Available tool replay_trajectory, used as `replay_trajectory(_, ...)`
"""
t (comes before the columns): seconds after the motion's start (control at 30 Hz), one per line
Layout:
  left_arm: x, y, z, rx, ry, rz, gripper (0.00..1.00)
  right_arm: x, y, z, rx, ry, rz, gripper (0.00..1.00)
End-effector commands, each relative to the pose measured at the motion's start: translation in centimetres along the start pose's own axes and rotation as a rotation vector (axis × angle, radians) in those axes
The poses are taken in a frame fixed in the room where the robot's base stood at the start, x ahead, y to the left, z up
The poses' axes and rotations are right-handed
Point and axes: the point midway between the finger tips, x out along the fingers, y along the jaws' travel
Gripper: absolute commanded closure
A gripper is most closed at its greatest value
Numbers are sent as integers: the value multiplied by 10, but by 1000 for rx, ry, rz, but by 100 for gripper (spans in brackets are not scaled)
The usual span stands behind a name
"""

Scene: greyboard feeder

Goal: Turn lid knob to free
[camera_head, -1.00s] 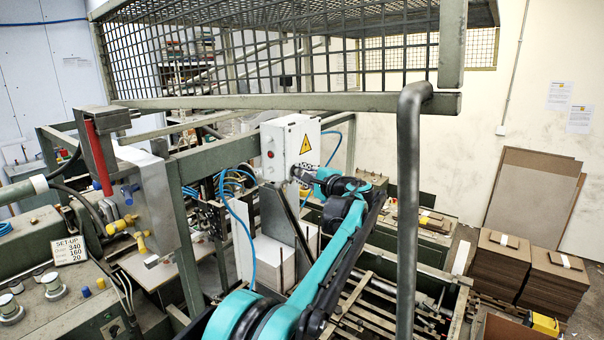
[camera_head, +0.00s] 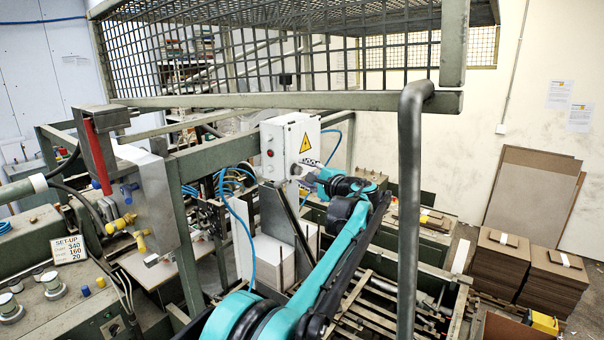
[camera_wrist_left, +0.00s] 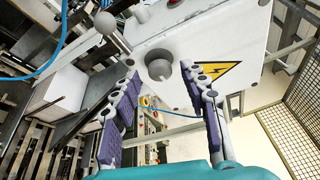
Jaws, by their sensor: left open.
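The white control box (camera_head: 291,147) with a yellow warning triangle hangs on the green machine frame. Its round grey lid knob (camera_wrist_left: 158,65) is on the face towards my left gripper; in the head view the knob (camera_head: 296,169) shows small at the box's lower right. My left gripper (camera_wrist_left: 161,74) is open, with a purple-padded finger on each side of the knob in the picture. I cannot tell whether the fingertips reach around it; no contact is clear. In the head view the left gripper (camera_head: 309,174) is close to the box. The right gripper is not in view.
A grey ball-ended lever (camera_wrist_left: 106,23) stands beside the box. A blue hose (camera_head: 236,225) hangs left of it. The mesh guard (camera_head: 280,60) is above, and a vertical grey bar (camera_head: 408,210) stands right of my arm. Greyboard stacks (camera_head: 499,262) stand at the right.

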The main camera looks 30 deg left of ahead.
Motion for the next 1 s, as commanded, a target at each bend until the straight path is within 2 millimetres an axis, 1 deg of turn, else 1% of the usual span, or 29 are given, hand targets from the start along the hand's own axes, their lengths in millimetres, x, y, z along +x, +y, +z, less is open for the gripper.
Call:
replay_trajectory(0.03, -11, 0, -1, 0, 3, -1, 56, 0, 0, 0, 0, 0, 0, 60)
replay_trajectory(0.3, -70, 0, -1, 0, 3, 0, 56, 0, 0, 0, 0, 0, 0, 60)
replay_trajectory(0.47, -94, 0, -1, 0, 2, 0, 56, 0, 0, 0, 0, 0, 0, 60)
replay_trajectory(0.63, -103, 1, 0, 0, 0, 0, 56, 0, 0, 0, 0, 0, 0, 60)
replay_trajectory(1.0, -103, 1, 0, 0, 0, 0, 56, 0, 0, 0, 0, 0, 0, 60)
